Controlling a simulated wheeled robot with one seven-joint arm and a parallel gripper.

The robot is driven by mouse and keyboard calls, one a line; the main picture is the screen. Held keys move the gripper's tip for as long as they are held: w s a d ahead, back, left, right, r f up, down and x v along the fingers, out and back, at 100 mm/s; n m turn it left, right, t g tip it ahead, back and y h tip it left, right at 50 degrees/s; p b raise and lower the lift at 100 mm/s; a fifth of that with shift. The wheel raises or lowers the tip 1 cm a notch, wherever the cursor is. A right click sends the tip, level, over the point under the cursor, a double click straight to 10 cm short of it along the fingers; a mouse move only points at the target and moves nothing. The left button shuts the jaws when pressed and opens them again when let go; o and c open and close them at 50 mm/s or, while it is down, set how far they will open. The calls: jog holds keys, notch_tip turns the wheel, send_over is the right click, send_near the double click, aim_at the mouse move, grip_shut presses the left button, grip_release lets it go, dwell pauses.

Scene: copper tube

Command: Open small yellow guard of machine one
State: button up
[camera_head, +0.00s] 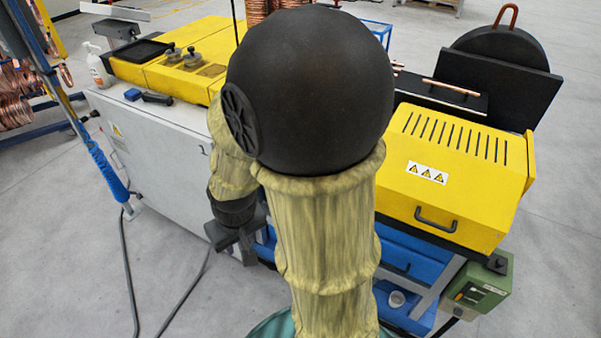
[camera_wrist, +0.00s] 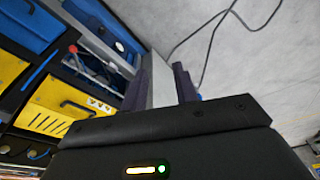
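A yellow guard (camera_head: 455,175) with slots, warning labels and a black front handle (camera_head: 436,220) is on the right in the head view. It is shut, and it shows at the left of the wrist view (camera_wrist: 48,118). Yellow covers (camera_head: 185,75) with dark knobs top the light grey cabinet at the left; I cannot tell which yellow part is the small guard. My gripper (camera_head: 238,240) hangs low beside the cabinet, left of the slotted guard and apart from it. In the wrist view its fingers (camera_wrist: 160,78) are apart, with a grey surface visible between them.
A green control box (camera_head: 478,288) stands at the lower right below the slotted guard. A blue post (camera_head: 105,165) and a spray bottle (camera_head: 97,66) are at the left. Cables lie on the grey floor. My arm hides the middle of the machine.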

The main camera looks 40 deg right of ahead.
jog(key=w+d+f+g+h+b, duration=0.1)
jog(key=w+d+f+h+b, duration=0.15)
jog(key=d+f, duration=0.55)
jog(key=w+d+f+g+h+b, duration=0.1)
jog(key=w+d+f+h+b, duration=0.2)
jog(key=f, duration=0.8)
jog(key=w+d+n+t+h+b, duration=0.2)
jog(key=w+d+h+b, duration=0.15)
jog(key=d, duration=0.25)
jog(key=w+r+n+t+h+b, duration=0.1)
jog(key=w+r+n+t+h, duration=0.1)
jog(key=w+r+h, duration=0.3)
notch_tip(320, 180, up, 3)
jog(key=shift+f+n+t+b, duration=0.1)
jog(key=shift+n+t+b, duration=0.3)
jog(key=shift+t, duration=0.4)
jog(key=shift+w+d, duration=0.1)
jog(key=shift+d, duration=0.1)
jog(key=p+x, duration=0.1)
jog(key=x, duration=0.4)
jog(key=p+x, duration=0.1)
jog(key=x, duration=0.5)
jog(key=p+x, duration=0.1)
jog(key=x, duration=0.5)
jog(key=shift+d+r, duration=0.15)
jog(key=shift+r, duration=0.1)
